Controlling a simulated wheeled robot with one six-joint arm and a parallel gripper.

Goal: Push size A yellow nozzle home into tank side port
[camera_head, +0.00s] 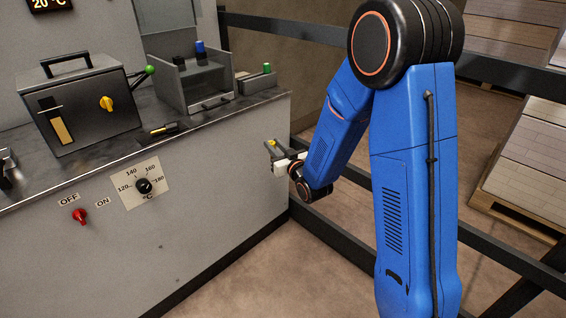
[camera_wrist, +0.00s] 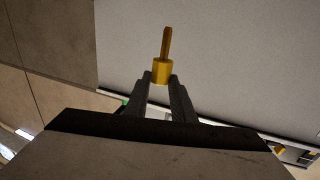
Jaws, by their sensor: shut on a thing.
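A yellow nozzle (camera_wrist: 162,71) with a wider collar and a thin, darker stem sits between the fingertips of my gripper (camera_wrist: 161,84). My gripper is shut on the collar, and the stem points away from the jaws. In the head view my gripper (camera_head: 271,148) is low beside the right end of the counter, with a small yellow bit of the nozzle (camera_head: 271,142) showing.
The grey counter (camera_head: 225,118) carries an open grey box (camera_head: 190,85) with a blue-capped item, a small green-topped holder (camera_head: 257,82) and a small dark piece with yellow (camera_head: 163,130). Dark rails (camera_head: 340,232) run behind my arm. Stacked pallets (camera_head: 530,150) stand at right.

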